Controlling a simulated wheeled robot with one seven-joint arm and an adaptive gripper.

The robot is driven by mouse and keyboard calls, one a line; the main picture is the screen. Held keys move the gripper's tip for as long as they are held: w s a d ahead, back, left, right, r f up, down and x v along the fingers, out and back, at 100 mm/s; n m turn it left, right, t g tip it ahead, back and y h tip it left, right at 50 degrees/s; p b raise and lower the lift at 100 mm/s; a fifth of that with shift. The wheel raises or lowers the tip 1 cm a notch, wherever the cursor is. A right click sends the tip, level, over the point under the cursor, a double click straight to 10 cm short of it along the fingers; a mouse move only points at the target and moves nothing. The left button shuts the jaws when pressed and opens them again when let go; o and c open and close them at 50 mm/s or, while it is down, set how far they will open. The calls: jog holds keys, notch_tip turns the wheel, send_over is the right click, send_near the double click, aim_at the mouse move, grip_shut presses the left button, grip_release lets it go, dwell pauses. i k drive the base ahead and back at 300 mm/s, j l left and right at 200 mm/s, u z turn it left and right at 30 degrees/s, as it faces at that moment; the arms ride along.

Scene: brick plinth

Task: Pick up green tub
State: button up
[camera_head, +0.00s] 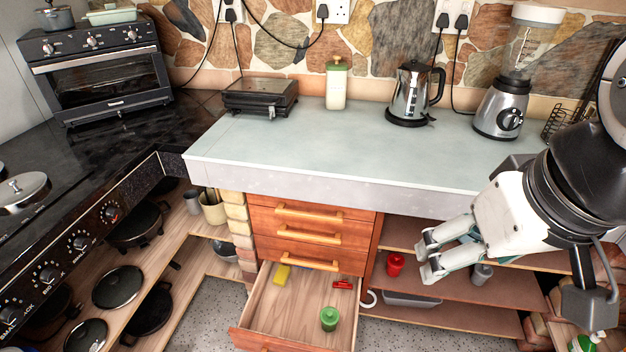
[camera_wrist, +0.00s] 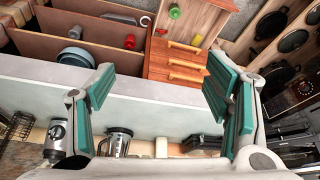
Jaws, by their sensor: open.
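The green tub (camera_head: 329,318) stands in the open bottom drawer (camera_head: 290,308), toward its front right, with a knob on its lid. In the wrist view the green tub (camera_wrist: 174,11) shows small near the top edge, inside the drawer. My gripper (camera_head: 424,258) is in front of the shelves right of the drawers, up and to the right of the tub and well apart from it. In the wrist view my gripper (camera_wrist: 158,85) has its two teal-padded fingers wide apart with nothing between them.
A yellow item (camera_head: 282,275) and a red item (camera_head: 343,285) lie in the drawer. Closed drawers (camera_head: 308,233) and the worktop (camera_head: 330,150) sit above it. A red cup (camera_head: 395,264) stands on the shelf to the right. A kettle (camera_head: 413,92) and a blender (camera_head: 503,105) stand on the worktop.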

aim_at(327, 329)
jog(key=i+j+z, duration=0.15)
jog(key=j+z, duration=0.15)
jog(key=j, duration=1.05)
jog(key=j+z, duration=0.3)
jog(key=j, duration=1.05)
